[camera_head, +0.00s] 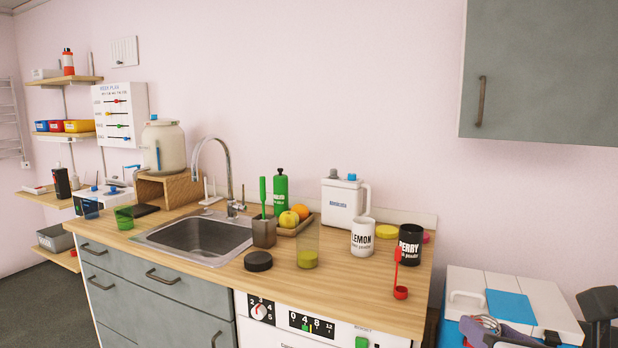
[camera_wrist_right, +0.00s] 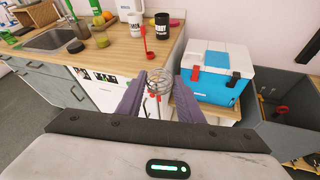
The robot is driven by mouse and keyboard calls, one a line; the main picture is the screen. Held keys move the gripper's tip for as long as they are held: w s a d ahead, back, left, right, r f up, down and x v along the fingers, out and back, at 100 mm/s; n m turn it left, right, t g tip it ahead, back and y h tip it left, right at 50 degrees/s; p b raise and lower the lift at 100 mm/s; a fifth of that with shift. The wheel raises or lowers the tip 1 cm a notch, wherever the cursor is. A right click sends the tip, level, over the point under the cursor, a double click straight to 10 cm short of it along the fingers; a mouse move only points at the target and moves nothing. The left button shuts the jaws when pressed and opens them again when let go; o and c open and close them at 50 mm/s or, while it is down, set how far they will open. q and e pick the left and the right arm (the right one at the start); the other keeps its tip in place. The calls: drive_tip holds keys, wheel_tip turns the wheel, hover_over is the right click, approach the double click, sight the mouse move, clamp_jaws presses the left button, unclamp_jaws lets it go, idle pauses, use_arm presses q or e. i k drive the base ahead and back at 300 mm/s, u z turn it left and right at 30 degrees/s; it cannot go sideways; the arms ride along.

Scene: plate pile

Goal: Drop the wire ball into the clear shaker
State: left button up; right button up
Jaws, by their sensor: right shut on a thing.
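The clear shaker (camera_head: 308,241) stands upright on the wooden counter, with yellow-green contents at its bottom and an open top. Its black lid (camera_head: 258,261) lies to the left of it. My right gripper (camera_head: 493,328) is at the lower right of the head view, over the blue and white cooler there and well right of the shaker. In the wrist view its purple-grey fingers (camera_wrist_right: 159,92) are shut on the wire ball (camera_wrist_right: 160,78), a cage of thin metal loops. The ball shows only small in the head view. My left gripper is not in view.
The cooler (camera_wrist_right: 217,72) stands beside the counter. The brush holder (camera_head: 264,232) is left of the shaker.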

sight(308, 268)
drive_tip(key=u, duration=0.4)
drive_tip(key=i, duration=1.1)
